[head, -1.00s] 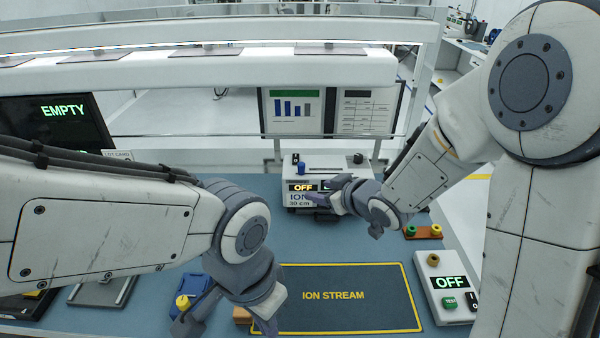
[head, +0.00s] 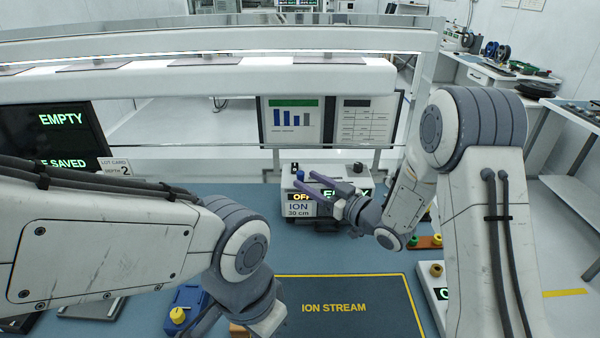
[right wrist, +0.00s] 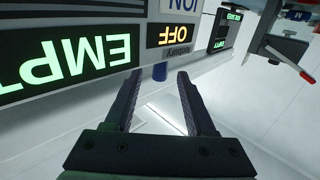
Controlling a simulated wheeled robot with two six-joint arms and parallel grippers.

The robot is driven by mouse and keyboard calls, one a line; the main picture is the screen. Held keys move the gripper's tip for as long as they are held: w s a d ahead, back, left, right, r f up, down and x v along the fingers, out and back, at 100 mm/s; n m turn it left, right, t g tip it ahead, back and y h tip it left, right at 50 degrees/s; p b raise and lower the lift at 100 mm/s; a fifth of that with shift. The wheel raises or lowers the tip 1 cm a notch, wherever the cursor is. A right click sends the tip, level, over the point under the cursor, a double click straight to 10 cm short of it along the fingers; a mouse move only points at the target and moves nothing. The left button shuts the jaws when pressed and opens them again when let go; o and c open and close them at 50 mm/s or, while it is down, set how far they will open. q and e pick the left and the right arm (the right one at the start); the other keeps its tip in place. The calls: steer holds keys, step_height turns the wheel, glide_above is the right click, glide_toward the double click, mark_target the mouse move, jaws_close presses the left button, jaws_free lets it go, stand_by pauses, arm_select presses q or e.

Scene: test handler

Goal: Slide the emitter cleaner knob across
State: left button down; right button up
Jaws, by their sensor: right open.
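The ionizer box (head: 340,180) stands at the back middle of the bench, its display reading OFF. A blue knob (head: 298,175), apparently the emitter cleaner knob, is toward the left end of the box. My right gripper (head: 304,180) is open in front of the box, its fingers pointing left with the tips close to the knob. In the right wrist view the picture is inverted, and the blue knob (right wrist: 159,72) appears between the open fingertips (right wrist: 159,78); contact cannot be told. My left gripper (head: 262,322) is low at the bottom edge, its fingers mostly cut off.
The ION STREAM mat (head: 350,308) lies clear in front of the box. A brown button block (head: 430,242) and a white control box (head: 433,285) are on the right. A monitor (head: 55,135) stands left.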

mark_target(303, 178)
steer(key=shift+p+x, duration=0.3)
steer(key=shift+x, duration=1.6)
jaws_close()
